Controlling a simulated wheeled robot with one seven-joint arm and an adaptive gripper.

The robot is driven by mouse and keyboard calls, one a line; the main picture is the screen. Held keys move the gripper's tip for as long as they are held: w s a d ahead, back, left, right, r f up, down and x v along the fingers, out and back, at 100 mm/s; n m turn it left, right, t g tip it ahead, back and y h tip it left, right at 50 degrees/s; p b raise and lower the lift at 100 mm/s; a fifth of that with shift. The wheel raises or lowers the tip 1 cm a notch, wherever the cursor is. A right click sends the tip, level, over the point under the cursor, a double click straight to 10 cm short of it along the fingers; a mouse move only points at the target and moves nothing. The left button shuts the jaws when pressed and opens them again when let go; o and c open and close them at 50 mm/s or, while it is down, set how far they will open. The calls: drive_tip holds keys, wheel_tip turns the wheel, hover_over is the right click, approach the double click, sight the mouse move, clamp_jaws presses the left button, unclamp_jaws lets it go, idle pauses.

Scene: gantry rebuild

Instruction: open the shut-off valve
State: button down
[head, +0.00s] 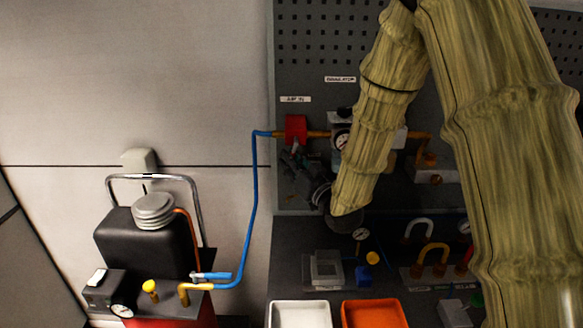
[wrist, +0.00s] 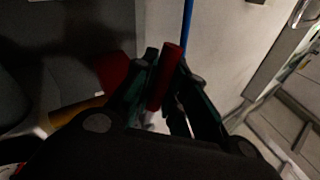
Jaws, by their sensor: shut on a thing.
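The red shut-off valve (head: 296,128) sits on the grey panel under the "AIR IN" label, where the blue hose meets the orange pipe. In the wrist view its red lever (wrist: 165,78) stands between the two fingers of my gripper (wrist: 170,68). The fingers are shut on the lever. A red body (wrist: 114,72) shows dimly behind the left finger. In the head view my gripper (head: 292,158) is just below the valve, reaching up from the lower right. The fingers hide the lever there, so its angle to the pipe cannot be told.
A blue hose (head: 254,190) runs down to a black and red compressor (head: 148,240). A gauge (head: 342,141) is right of the valve, partly behind my arm. A white tray (head: 300,303) and an orange tray (head: 405,318) stand below.

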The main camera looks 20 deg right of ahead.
drive_tip(key=c, duration=1.4)
unclamp_jaws()
drive_tip(key=shift+s+d+r, duration=0.1)
drive_tip(key=shift+d, duration=0.05)
drive_tip(key=shift+c, duration=0.2)
drive_tip(key=v, duration=1.2)
drive_tip(key=shift+c, duration=0.3)
